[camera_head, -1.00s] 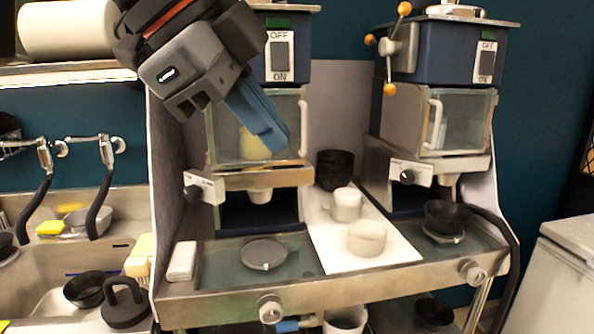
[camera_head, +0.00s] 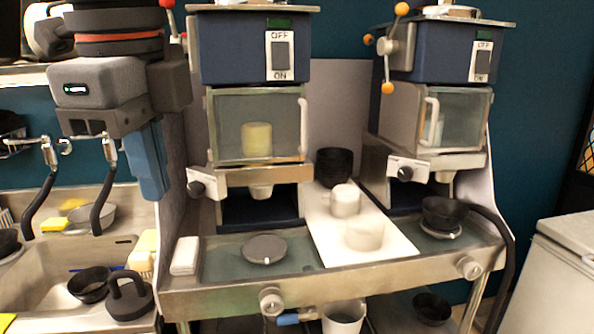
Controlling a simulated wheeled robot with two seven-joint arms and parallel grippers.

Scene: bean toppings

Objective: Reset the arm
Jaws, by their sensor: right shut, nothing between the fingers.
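My right gripper (camera_head: 153,188) shows at the upper left, its blue fingers together and pointing straight down. It is shut and empty, in front of the sink's right side and just left of the left machine (camera_head: 242,50). It partly hides the taps and the panel edge behind it. The left machine's glass door (camera_head: 228,115) is closed, with a yellowish cup (camera_head: 257,139) behind it. My left gripper is not in view.
A dark round plate (camera_head: 264,249) lies under the left machine. White cups (camera_head: 346,200) stand on a white board (camera_head: 395,246) near stacked black bowls (camera_head: 335,167). A black bowl (camera_head: 445,211) sits under the right machine (camera_head: 440,50). The sink (camera_head: 60,262) is at the left.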

